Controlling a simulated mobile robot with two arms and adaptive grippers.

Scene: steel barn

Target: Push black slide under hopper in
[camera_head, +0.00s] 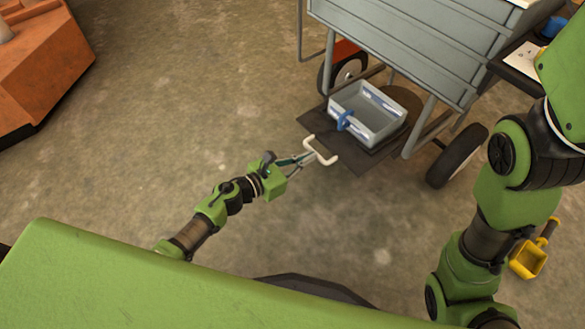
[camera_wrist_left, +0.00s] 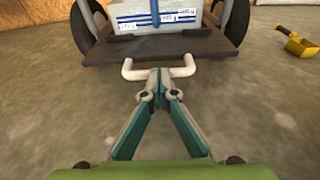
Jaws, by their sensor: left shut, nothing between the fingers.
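The black slide (camera_head: 352,160) is a flat dark plate sticking out under the grey hopper (camera_head: 415,40). A pale U-shaped handle (camera_head: 321,152) sits at its front edge. In the left wrist view the slide (camera_wrist_left: 160,46) spans the upper middle, with the handle (camera_wrist_left: 186,71) below its front edge. My left gripper (camera_head: 308,157) is shut, with nothing between its fingers. Its fingertips (camera_wrist_left: 159,75) are at the middle of the handle; I cannot tell whether they touch it. My right arm shows at the right, but its gripper is out of view.
A grey bin (camera_head: 366,118) with a blue handle stands on the slide. Wheels (camera_head: 457,156) and legs of the hopper cart flank it. A yellow scoop (camera_head: 528,260) lies on the floor at the right. An orange block (camera_head: 40,65) stands at the far left. The floor left of the cart is clear.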

